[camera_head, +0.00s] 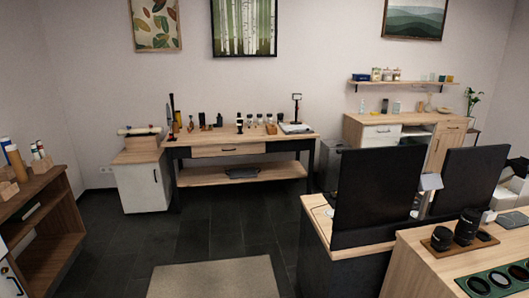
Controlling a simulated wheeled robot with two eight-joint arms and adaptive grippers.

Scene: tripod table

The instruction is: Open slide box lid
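I cannot pick out a slide box or its lid with certainty. Several small items too small to identify stand on the wooden workbench (240,174) at the back wall. A small dark blue box (361,77) sits at the left end of the wall shelf, but I cannot tell whether it has a sliding lid. Neither of my grippers is in view.
A desk with two large dark panels (378,200) stands at right, beside a counter (416,262) with black lenses (467,226). A wooden shelf unit (47,225) is at left. Dark floor (215,235) and a beige rug (213,279) lie clear between.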

